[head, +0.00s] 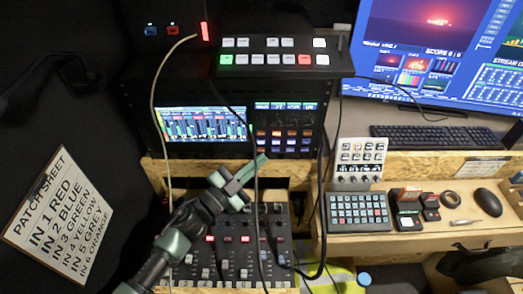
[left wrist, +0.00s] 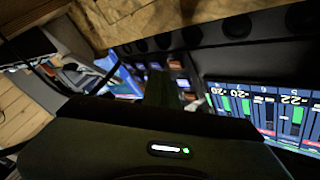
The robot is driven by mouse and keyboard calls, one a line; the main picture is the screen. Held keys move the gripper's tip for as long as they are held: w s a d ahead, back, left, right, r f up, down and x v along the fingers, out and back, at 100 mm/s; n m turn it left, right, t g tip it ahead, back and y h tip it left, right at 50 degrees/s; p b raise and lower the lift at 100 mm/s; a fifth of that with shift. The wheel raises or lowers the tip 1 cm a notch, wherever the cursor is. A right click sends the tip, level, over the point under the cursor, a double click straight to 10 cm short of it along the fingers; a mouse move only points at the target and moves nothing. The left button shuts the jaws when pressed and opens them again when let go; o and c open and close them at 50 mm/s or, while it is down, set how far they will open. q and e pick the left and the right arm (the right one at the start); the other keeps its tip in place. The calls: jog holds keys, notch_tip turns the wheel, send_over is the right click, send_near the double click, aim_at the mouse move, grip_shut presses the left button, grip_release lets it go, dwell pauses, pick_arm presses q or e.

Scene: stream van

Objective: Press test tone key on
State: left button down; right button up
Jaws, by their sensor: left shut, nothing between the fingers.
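No key label is readable in either view, so I cannot tell which key is the test tone key. A rack key panel (head: 284,134) with orange, white and blue lit keys sits right of a level meter screen (head: 201,124). My left gripper (head: 260,160) is shut and empty, its tip just below the panel's lower left part; contact cannot be told. In the left wrist view the gripper's dark fingers (left wrist: 158,88) point toward the lit keys (left wrist: 182,82), partly hiding them. The meter screen (left wrist: 270,112) shows there at the right. My right gripper is out of view.
An audio mixer (head: 232,245) lies below my left arm. A switcher (head: 272,52) with lit keys stands on top of the rack. A keypad (head: 358,211) and a mouse (head: 488,202) are on the desk at right.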

pick_arm(q)
jog(key=shift+w, duration=0.1)
dwell(0.3)
jog(key=shift+w, duration=0.35)
jog(key=shift+w, duration=0.25)
dwell(0.5)
jog(key=shift+s, duration=0.75)
jog(key=shift+p, duration=0.3)
jog(key=s+p, duration=0.1)
jog(key=s, duration=0.5)
jog(key=shift+p, duration=0.35)
